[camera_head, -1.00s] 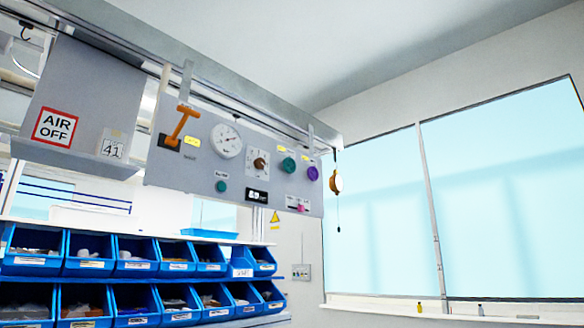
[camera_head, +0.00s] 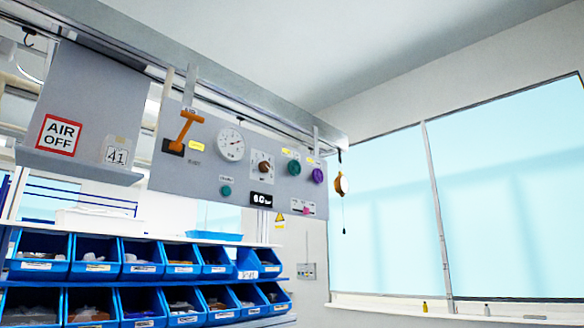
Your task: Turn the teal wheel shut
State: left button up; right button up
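A grey control panel (camera_head: 170,178) hangs from the overhead rail. Near its right end is a round teal wheel (camera_head: 294,168), with a purple wheel (camera_head: 318,175) just to its right. A smaller teal knob (camera_head: 226,191) sits lower on the panel, left of a dark display (camera_head: 261,199). How far the teal wheel is turned cannot be told at this size. Neither of my grippers shows in the head view.
The panel also carries an orange lever (camera_head: 184,131), a gauge (camera_head: 231,145) and a brown rotary knob (camera_head: 263,165). Blue bins (camera_head: 95,268) stand in two rows below. An orange-brown hanging reel (camera_head: 341,185) is right of the panel. Space before the window is clear.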

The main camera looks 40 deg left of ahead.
aim_at(294, 167)
jog(key=i+u, duration=0.2)
jog(key=u, duration=1.25)
jog(key=i+l+u, duration=0.4)
jog(key=u, duration=0.15)
jog(key=i+l+u, duration=0.15)
jog(key=l+u, duration=0.15)
jog(key=i+l+u, duration=0.25)
jog(key=l, duration=0.2)
jog(key=l+u, duration=0.3)
